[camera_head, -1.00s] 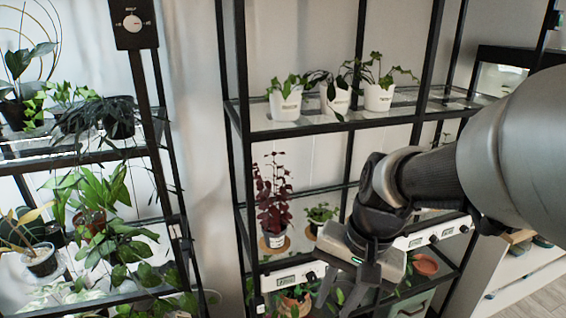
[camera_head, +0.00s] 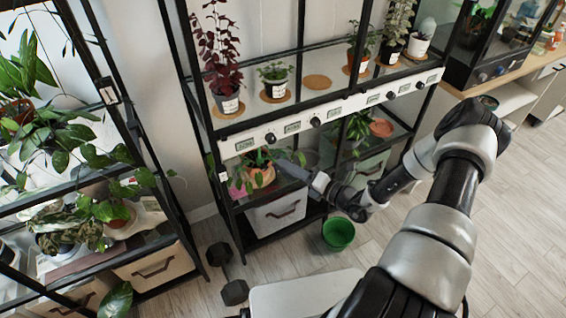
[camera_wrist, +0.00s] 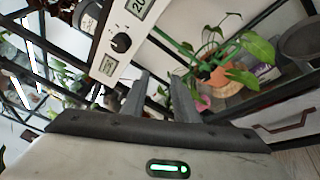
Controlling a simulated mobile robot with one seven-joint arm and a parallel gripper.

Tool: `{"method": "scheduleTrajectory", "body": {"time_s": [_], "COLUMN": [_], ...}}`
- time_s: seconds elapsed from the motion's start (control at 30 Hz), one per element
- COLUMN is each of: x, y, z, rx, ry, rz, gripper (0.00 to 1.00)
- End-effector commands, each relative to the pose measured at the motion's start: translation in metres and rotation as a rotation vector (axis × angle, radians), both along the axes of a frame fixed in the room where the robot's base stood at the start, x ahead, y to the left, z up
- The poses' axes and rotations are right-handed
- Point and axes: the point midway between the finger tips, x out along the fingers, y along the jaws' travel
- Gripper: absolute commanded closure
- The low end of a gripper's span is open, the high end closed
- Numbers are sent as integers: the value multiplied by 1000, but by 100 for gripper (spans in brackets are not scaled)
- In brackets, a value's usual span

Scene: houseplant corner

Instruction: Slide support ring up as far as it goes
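A leafy green plant in a terracotta pot (camera_head: 262,176) stands on the lower shelf. In the wrist view its orange pot (camera_wrist: 218,77) is right of my fingers, with straight green stems or stakes (camera_wrist: 176,44) rising from it. My gripper (camera_head: 291,163) reaches in from the right, just beside this plant. In the wrist view my gripper (camera_wrist: 160,86) shows two dark fingers apart, with nothing visible held between them.
A white control strip (camera_head: 330,113) with knobs and displays runs along the shelf edge above the plant. A drawer (camera_head: 277,212) is below. A green bucket (camera_head: 338,233) and a dark dumbbell (camera_head: 234,291) are on the floor. Upper-shelf pots include a red-leaved plant (camera_head: 222,55).

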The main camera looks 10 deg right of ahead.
Motion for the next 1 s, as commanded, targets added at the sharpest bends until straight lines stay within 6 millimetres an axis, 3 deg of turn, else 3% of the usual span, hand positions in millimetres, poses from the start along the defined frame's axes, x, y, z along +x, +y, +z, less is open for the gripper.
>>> {"method": "scheduleTrajectory", "body": {"time_s": [0.03,0.1,0.2,0.3,0.57,1.0], "x": [2,4,3,1,22,112], "y": [-13,-29,-45,-53,-48,-18], "z": [-32,-62,-93,-110,-118,-129], "rx": [94,198,305,363,381,377], "ry": [63,131,201,238,248,246], "rz": [-102,-221,-345,-413,-431,-429], "gripper": [73,73,73,73,73,73]}}
